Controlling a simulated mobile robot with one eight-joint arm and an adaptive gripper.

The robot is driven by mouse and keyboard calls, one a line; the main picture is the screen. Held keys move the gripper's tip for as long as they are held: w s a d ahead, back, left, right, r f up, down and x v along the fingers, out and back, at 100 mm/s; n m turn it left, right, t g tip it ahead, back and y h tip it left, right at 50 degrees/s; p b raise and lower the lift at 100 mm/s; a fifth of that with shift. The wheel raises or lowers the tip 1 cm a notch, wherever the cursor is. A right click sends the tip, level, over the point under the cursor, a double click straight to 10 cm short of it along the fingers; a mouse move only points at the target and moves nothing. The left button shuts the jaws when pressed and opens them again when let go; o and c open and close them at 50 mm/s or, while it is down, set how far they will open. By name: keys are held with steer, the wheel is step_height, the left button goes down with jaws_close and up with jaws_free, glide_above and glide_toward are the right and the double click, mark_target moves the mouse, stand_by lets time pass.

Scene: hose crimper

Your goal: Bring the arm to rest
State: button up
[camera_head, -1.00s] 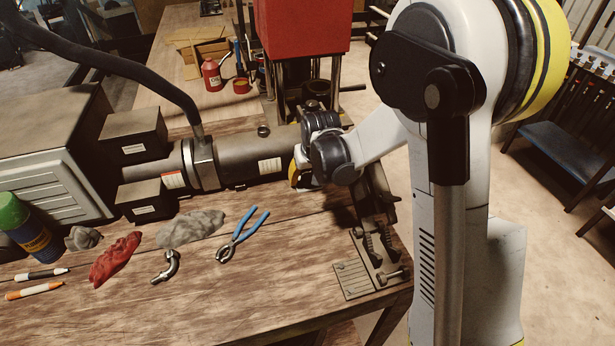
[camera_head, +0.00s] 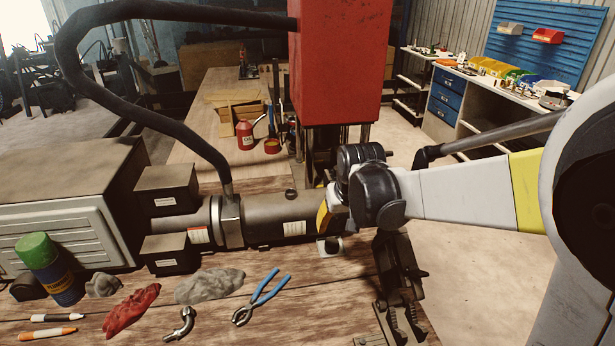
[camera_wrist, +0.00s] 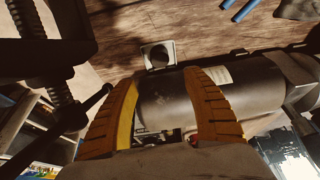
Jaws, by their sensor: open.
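My gripper (camera_head: 326,214) is at the right end of the dark cylinder (camera_head: 275,222) of the crimping machine, on the wooden bench. In the wrist view my gripper (camera_wrist: 162,82) shows two orange ribbed fingers spread wide, with nothing clasped between them. The dark cylinder (camera_wrist: 170,98) passes behind and between the fingers. I cannot tell whether they touch it. My arm reaches in from the right, its white forearm nearly level.
A red press (camera_head: 340,60) stands close behind my gripper. A dark metal vise-like fixture (camera_head: 400,275) is at the bench's right edge. Blue-handled pliers (camera_head: 262,296), a red rag (camera_head: 131,310) and a metal elbow fitting (camera_head: 180,325) lie in front. Open floor is to the right.

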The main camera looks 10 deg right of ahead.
steer(key=s+r+t+b, duration=0.2)
steer(key=s+b, duration=0.1)
steer(key=s, duration=1.9)
steer(key=shift+t+b, duration=0.4)
